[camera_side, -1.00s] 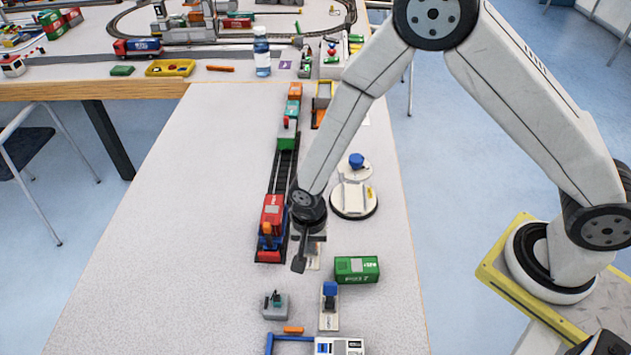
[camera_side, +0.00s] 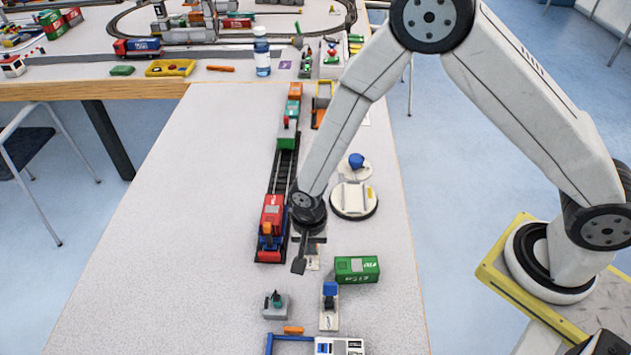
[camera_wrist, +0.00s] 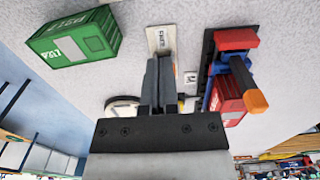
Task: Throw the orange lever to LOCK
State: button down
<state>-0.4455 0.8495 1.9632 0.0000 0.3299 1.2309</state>
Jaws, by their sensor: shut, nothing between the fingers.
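My gripper (camera_side: 299,266) is shut and empty, fingers pointing down low over a narrow white plate (camera_side: 313,262) beside the train. In the wrist view my closed fingers (camera_wrist: 160,62) cover much of this plate (camera_wrist: 160,40), whose small printed label shows just beyond the tips; I cannot read it. I cannot clearly make out the orange lever; the fingers may hide it.
A green container (camera_side: 356,269) lies just right of my gripper. A white plate with a blue part (camera_side: 330,300) and a grey box (camera_side: 275,305) stand in front. A round white base (camera_side: 353,200) is behind right. The table's left half is clear.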

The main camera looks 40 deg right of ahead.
jog(key=shift+f, duration=1.25)
jog(key=shift+w+d, duration=0.35)
jog(key=shift+w, duration=0.05)
